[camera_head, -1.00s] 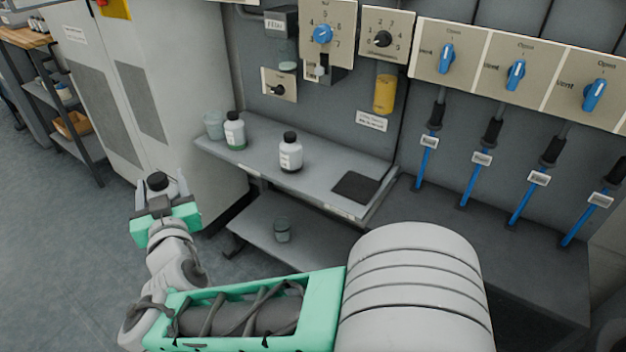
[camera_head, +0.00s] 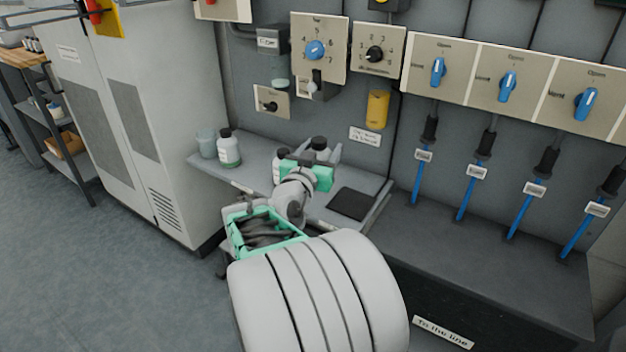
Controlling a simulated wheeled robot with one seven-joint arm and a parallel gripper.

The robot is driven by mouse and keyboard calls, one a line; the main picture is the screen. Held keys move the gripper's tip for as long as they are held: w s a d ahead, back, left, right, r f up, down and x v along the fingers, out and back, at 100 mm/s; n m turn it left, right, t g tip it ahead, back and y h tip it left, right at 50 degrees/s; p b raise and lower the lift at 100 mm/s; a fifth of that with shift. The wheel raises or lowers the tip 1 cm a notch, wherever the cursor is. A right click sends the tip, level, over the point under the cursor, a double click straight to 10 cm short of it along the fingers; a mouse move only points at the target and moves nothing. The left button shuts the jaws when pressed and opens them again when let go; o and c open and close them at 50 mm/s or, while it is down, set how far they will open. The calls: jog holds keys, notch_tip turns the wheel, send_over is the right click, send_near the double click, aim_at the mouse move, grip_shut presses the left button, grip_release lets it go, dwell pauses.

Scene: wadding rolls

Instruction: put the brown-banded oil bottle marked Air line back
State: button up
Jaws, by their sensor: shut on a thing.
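My gripper (camera_head: 318,160) is over the right half of the grey shelf (camera_head: 252,187), with its green body toward the camera. It is shut on a black-capped bottle (camera_head: 320,144). Only the cap and top show, so its band and marking are hidden, and I cannot tell whether its base touches the shelf. A white bottle (camera_head: 277,164) stands just left of my gripper, partly hidden by it. A white bottle with a green band (camera_head: 229,151) stands farther left on the shelf.
A cloudy beaker (camera_head: 206,143) stands at the shelf's left end. A dark square pad (camera_head: 352,203) lies at its right end. A panel with dials (camera_head: 318,48) and a yellow cylinder (camera_head: 377,109) are on the wall behind. A tall grey cabinet (camera_head: 145,110) stands left.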

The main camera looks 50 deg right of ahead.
jog(key=shift+w+d+f+b, duration=0.65)
jog(key=shift+w+d+f, duration=0.3)
jog(key=shift+f, duration=0.75)
jog(key=shift+w+d+f+b, duration=0.75)
jog(key=shift+w+f, duration=0.4)
jog(key=shift+f, duration=0.55)
jog(key=shift+w+d+f+b, duration=0.6)
jog(key=shift+w+d+f, duration=0.35)
jog(key=shift+f, duration=0.75)
jog(key=shift+w+a+f, duration=0.1)
jog(key=shift+f, duration=0.15)
jog(key=o, duration=1.2)
